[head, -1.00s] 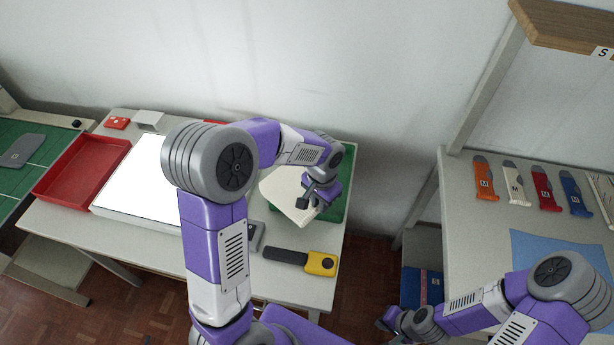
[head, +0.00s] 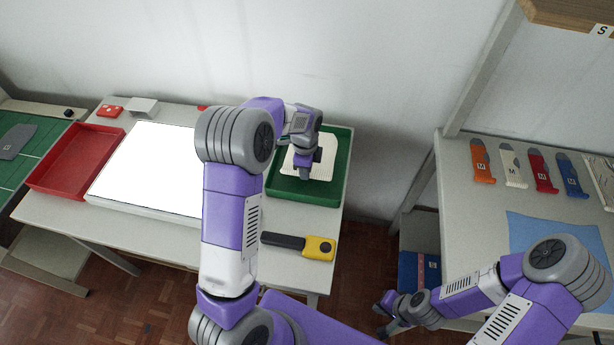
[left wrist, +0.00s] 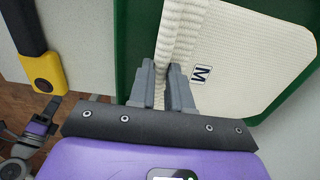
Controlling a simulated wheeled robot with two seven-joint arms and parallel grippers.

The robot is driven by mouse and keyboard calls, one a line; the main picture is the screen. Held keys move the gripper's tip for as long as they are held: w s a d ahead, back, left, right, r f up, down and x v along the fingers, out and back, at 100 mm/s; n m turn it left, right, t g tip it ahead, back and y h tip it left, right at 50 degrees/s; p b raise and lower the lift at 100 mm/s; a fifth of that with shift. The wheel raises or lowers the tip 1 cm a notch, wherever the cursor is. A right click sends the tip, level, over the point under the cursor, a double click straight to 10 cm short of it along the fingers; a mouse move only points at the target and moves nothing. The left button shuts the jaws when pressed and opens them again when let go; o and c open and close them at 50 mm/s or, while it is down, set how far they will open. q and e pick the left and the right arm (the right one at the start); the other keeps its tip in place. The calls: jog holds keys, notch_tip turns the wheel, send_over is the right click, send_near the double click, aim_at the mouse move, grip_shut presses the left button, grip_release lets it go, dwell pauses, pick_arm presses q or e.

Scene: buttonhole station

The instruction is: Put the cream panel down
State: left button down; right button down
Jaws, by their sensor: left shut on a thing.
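The cream panel (head: 322,158) is in or just above the green tray (head: 335,185) at the right end of the table; I cannot tell whether it touches the tray floor. In the left wrist view the panel (left wrist: 245,50) shows a ribbed band along one side and a label with an M. My left gripper (left wrist: 168,80) is shut on that ribbed band, with the green tray (left wrist: 130,45) below. In the head view my left gripper (head: 302,170) hides the panel's near left part. My right gripper (head: 383,315) is low beside the right table, too small to read its jaws.
A yellow and black tool (head: 318,247) lies in front of the green tray. A white light panel (head: 150,165) and an empty red tray (head: 75,160) lie to the left. Orange, cream, red and blue pieces (head: 540,172) lie on the right table, with a blue cloth (head: 550,235).

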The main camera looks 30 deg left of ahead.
aim_at(306, 187)
pick_arm(q)
notch_tip(306, 187, down, 6)
jog(key=shift+r+b, duration=0.1)
jog(key=shift+b, duration=0.35)
jog(key=c, duration=1.1)
grip_release()
jog(key=shift+o, duration=0.2)
jog(key=shift+r, duration=0.25)
notch_tip(306, 187, up, 12)
jog(key=shift+f+p, duration=0.2)
jog(key=shift+p, duration=0.9)
